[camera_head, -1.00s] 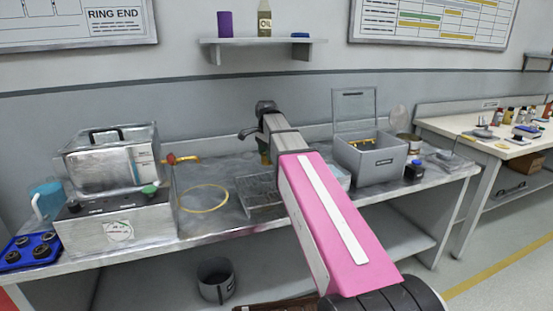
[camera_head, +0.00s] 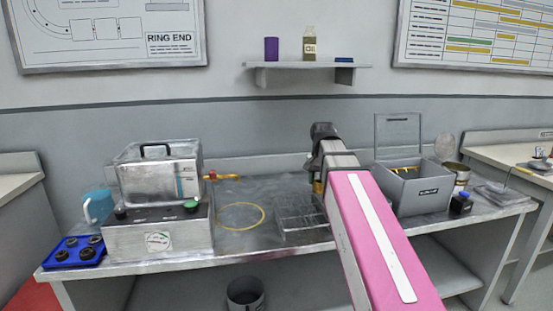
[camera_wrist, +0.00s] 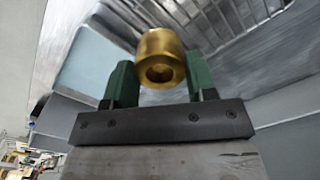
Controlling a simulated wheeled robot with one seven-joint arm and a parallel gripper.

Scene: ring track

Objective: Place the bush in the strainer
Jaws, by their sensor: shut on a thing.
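My gripper (camera_wrist: 160,88) has two green fingers and is shut on the bush (camera_wrist: 161,58), a short brass-coloured cylinder with a hole in its end. In the head view the bush is a small gold spot (camera_head: 318,187), largely hidden by my pink arm. A wire basket, which looks like the strainer (camera_head: 296,222), sits on the metal bench, just left of my arm. Its bars also show at the top right of the wrist view (camera_wrist: 240,20).
A metal box-shaped washer (camera_head: 158,235) stands on the bench's left, beside a blue tray of dark rings (camera_head: 66,262). A yellow ring (camera_head: 262,212) lies left of the basket. A grey open-lidded bin (camera_head: 425,195) stands right of my arm. A shelf (camera_head: 300,66) hangs above.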

